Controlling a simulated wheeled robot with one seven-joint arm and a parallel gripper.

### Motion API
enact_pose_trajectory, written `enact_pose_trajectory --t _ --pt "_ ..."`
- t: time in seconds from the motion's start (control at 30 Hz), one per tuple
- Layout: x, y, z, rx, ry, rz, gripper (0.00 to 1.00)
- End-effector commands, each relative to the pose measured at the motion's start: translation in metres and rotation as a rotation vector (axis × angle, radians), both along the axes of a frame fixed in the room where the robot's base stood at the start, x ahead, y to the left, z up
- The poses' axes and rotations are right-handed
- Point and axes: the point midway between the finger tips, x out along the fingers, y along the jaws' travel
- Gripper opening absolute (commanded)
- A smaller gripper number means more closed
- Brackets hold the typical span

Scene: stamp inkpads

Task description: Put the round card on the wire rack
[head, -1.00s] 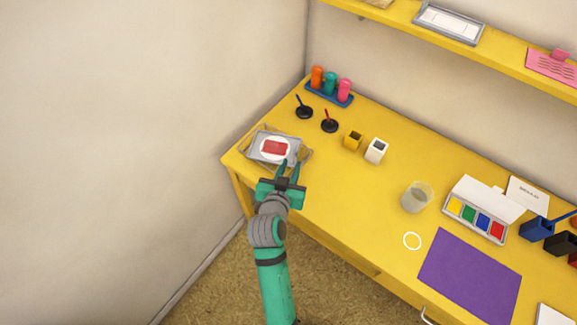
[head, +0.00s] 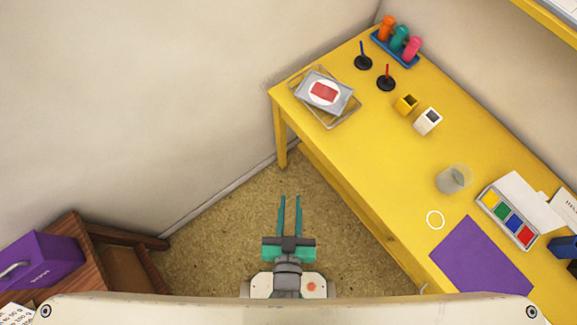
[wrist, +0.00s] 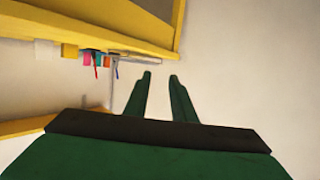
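The round card (head: 324,92) is white with a red rectangle on it. It lies flat on a grey rectangular plate, and the plate rests on the wire rack (head: 329,127) at the table's far left corner. Thin wire edges show around the plate. My gripper (head: 289,200) is away from the table, over the floor below and left of the rack, with its fingers apart and nothing between them. The wrist view also shows the two fingers (wrist: 160,77) apart and empty; the card cannot be made out there.
The yellow table (head: 370,150) holds a bottle stand (head: 394,50), two stamps, small yellow and white holders, a glass (head: 453,179), a white ring (head: 435,220), a paint box (head: 513,220) and a purple mat (head: 480,258). A brown cabinet with a purple box (head: 40,262) stands lower left.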

Motion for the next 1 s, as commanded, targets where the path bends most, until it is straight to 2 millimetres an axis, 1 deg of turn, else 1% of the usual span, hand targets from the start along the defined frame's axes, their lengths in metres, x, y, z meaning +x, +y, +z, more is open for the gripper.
enact_pose_trajectory --t 0.03,0.1,0.2,0.3,0.4,0.5,1.0 --pt "-0.018 0.002 0.004 0.002 0.0 0.011 0.23" --pt "-0.036 0.004 0.014 0.002 -0.014 0.022 0.23" --pt "-0.056 0.005 0.028 0.001 -0.033 0.033 0.23" --pt "-0.069 0.005 0.038 -0.001 -0.047 0.036 0.23" --pt "-0.075 0.005 0.044 -0.002 -0.055 0.038 0.23" --pt "-0.077 0.005 0.046 -0.003 -0.058 0.039 0.23" --pt "-0.077 0.005 0.045 -0.003 -0.058 0.039 0.23"
